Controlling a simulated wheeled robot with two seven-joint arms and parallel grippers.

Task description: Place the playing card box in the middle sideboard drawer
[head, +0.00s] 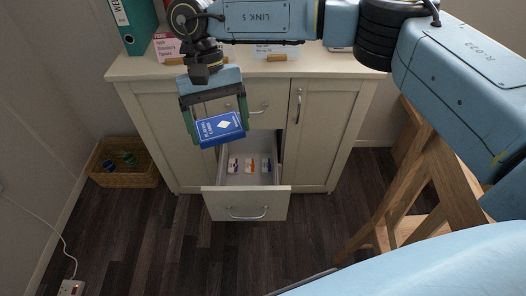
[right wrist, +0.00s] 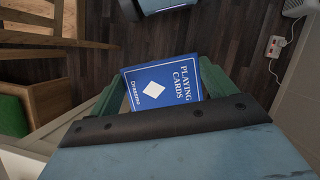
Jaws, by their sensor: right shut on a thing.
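The blue playing card box (head: 220,129) is held between the green-padded fingers of my right gripper (head: 216,122), in front of the sideboard (head: 325,115). In the right wrist view the box (right wrist: 163,82) shows its white diamond and lettering between the fingers. The middle sideboard drawer (head: 246,205) is pulled open below and slightly right of the box. Several small coloured packs (head: 249,165) lie inside it. The box is above the drawer's height and apart from it. My left gripper is not in view.
A wicker basket (head: 124,174) stands on the floor left of the sideboard. A green binder (head: 133,25) and signs stand on the sideboard top. A wooden chair or stool (head: 408,190) is at the right. A power strip (head: 72,289) lies at lower left.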

